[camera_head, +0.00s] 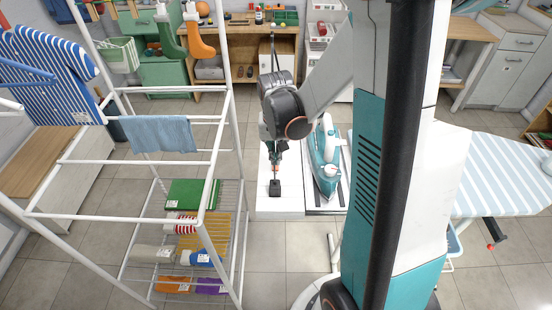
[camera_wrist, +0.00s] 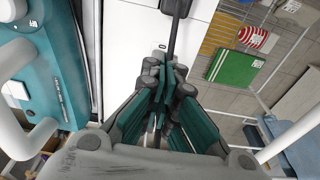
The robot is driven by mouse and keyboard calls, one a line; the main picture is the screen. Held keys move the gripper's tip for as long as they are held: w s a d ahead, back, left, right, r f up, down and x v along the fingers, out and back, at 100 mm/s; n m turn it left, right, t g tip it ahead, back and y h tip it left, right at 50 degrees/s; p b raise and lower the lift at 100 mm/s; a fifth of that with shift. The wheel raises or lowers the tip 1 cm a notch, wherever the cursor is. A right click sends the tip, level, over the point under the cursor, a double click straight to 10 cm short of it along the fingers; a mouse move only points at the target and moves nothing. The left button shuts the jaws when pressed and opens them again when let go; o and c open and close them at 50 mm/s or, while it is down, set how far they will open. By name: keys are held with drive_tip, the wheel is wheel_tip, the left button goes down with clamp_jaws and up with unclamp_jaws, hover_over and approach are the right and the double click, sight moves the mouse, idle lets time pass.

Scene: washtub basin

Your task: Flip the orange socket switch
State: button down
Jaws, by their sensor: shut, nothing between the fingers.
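My gripper (camera_head: 275,168) points down over a narrow white surface (camera_head: 280,208), and its fingers are together. A small dark block (camera_head: 274,188) stands on that surface just at the fingertips; I cannot tell if they touch. A tiny orange spot shows by the fingertips, too small to identify as the switch. In the wrist view, the closed teal and grey fingers (camera_wrist: 166,82) fill the middle and hide what lies behind them. A dark bar (camera_wrist: 177,32) runs up from behind them across the white surface. No orange switch is clearly visible there.
A teal and white iron (camera_head: 324,160) stands close right of my gripper. A white drying rack (camera_head: 215,155) with folded cloths is on the left. A striped ironing board (camera_head: 510,172) is at right. Tiled floor is free in front of the white surface.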

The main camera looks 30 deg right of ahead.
wheel_tip(320, 180, up, 8)
drive_tip(key=p, duration=0.2)
drive_tip(key=shift+s+a+r, duration=0.15)
drive_tip(key=shift+s+a, duration=0.05)
drive_tip(key=shift+s, duration=0.1)
drive_tip(key=shift+a, duration=0.1)
